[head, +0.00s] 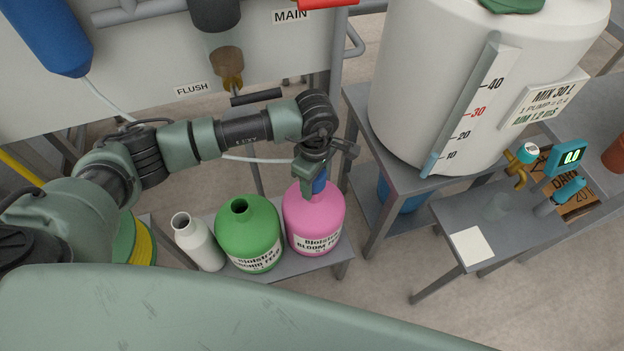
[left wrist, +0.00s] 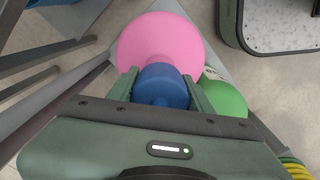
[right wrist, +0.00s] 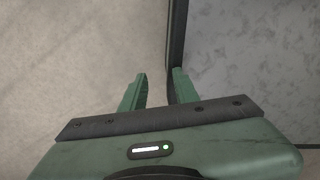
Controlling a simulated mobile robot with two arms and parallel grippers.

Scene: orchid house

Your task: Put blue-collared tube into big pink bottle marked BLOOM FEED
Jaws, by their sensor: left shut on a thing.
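The pink bottle (head: 313,222) marked BLOOM FEED stands on a low grey bench in the head view. My left gripper (head: 312,180) is directly above its mouth, pointing down, and is shut on the blue collar (head: 320,184) of the tube. In the left wrist view the blue collar (left wrist: 161,88) sits between the fingers, in front of the pink bottle (left wrist: 160,45). The tube below the collar and the bottle's mouth are hidden, so I cannot tell how deep the tube is. My right gripper (right wrist: 158,88) shows only in the right wrist view, its fingers apart and empty.
A green bottle (head: 248,235) with an open mouth stands close beside the pink one, then a white bottle (head: 199,242). A white tank (head: 470,90) stands on a grey stand to the right. A side table (head: 500,225) holds a meter (head: 568,157).

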